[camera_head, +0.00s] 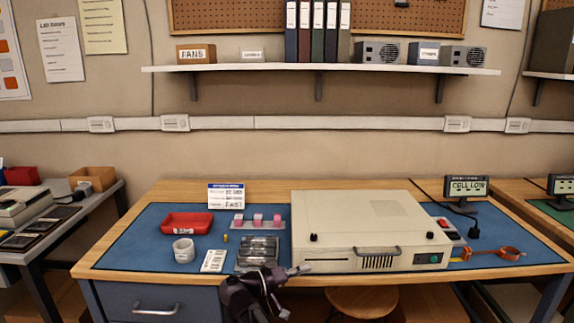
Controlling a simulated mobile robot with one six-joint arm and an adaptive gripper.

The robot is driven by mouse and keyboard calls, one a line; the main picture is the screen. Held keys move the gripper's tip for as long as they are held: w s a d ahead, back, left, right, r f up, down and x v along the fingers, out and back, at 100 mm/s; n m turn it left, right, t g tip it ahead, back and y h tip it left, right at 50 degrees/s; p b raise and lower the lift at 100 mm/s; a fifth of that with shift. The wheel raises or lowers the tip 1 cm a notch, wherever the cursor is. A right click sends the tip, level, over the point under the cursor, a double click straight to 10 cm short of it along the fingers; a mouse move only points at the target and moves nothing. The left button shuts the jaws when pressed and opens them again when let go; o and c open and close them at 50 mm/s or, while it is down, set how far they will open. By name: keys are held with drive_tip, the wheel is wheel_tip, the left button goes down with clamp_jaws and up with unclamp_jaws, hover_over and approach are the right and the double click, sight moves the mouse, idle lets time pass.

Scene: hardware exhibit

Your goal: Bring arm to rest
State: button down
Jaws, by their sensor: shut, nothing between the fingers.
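My gripper (292,285) shows at the bottom middle of the head view, dark grey, in front of the workbench's near edge. Its fingers are shut with nothing between them. It is apart from the beige case (360,225), which stands on the blue mat (140,242) just behind and to the right. The lower part of my arm runs out of the frame.
The mat also holds a red tray (187,223), a white cup (183,250), pink blocks (257,219), a clear-topped container (258,250) and an orange strap (488,253). A stool (362,301) is under the bench.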

drive_tip(key=s+d+f+g+y, duration=0.35)
drive_tip(key=d+f+y, duration=0.25)
drive_tip(key=d+f, duration=0.45)
drive_tip(key=s+d+f+n+g+y, duration=0.15)
drive_tip(key=s+f+g+y, duration=0.35)
drive_tip(key=f+y, duration=0.5)
wheel_tip(320, 180, up, 26)
drive_tip(key=s+t+y+p, duration=0.1)
drive_tip(key=p, duration=2.3)
drive_tip(key=shift+s+d+p, duration=0.15)
drive_tip(key=shift+d+p, duration=0.25)
drive_tip(key=shift+m, duration=0.25)
